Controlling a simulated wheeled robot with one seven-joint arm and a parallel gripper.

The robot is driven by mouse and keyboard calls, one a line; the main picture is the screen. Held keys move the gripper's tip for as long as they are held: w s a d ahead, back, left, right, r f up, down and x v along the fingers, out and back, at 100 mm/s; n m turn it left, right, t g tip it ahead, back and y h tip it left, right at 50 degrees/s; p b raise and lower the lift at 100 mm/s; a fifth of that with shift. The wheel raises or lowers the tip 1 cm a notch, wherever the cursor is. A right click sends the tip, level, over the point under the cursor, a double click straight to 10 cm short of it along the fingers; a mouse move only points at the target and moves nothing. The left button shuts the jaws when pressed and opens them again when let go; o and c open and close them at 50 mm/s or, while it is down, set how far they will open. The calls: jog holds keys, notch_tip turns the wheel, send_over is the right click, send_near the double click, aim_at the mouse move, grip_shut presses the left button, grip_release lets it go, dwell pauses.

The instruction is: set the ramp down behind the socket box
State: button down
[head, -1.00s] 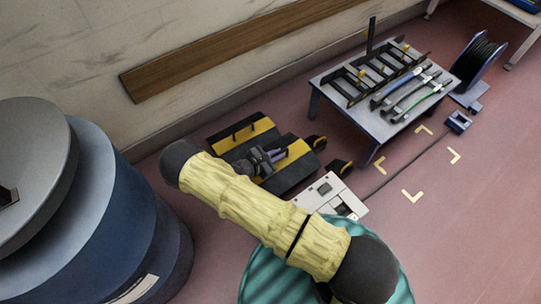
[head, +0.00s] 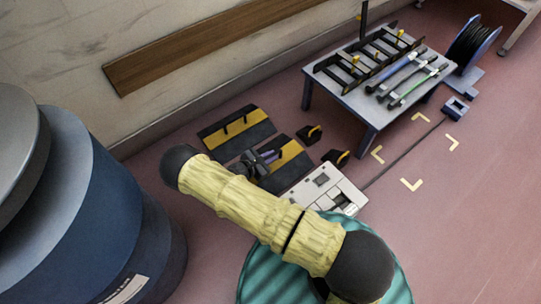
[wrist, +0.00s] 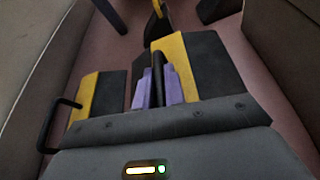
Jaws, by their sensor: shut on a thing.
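The ramp (head: 292,173), a dark plate with a yellow band and a black handle, is in my gripper (head: 260,162). In the wrist view my gripper (wrist: 158,88) has its purple fingers shut around the handle, with the yellow-and-black ramp (wrist: 212,65) beneath. Whether the ramp touches the floor, I cannot tell. The pale socket box (head: 328,184), a flat case with dark openings, lies on the floor just right of the ramp in the head view. My arm hides part of its near side and part of the ramp.
A second similar ramp (head: 250,134) lies closer to the wall. Two small black-and-yellow end pieces (head: 335,158) sit right of the ramps. A rack table (head: 357,107), cable reel (head: 470,48) and yellow floor marks (head: 411,185) are farther right. A large blue drum (head: 95,215) stands left.

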jog(key=shift+f, duration=0.35)
jog(key=shift+f, duration=0.15)
jog(key=c, duration=1.5)
grip_release()
jog(key=shift+f, duration=0.1)
jog(key=shift+r, duration=0.2)
jog(key=shift+s+a+r, duration=0.15)
jog(key=shift+a, duration=0.1)
jog(key=p+v, duration=0.5)
jog(key=v, duration=0.6)
jog(key=shift+s+a, duration=0.15)
jog(key=shift+a, duration=0.05)
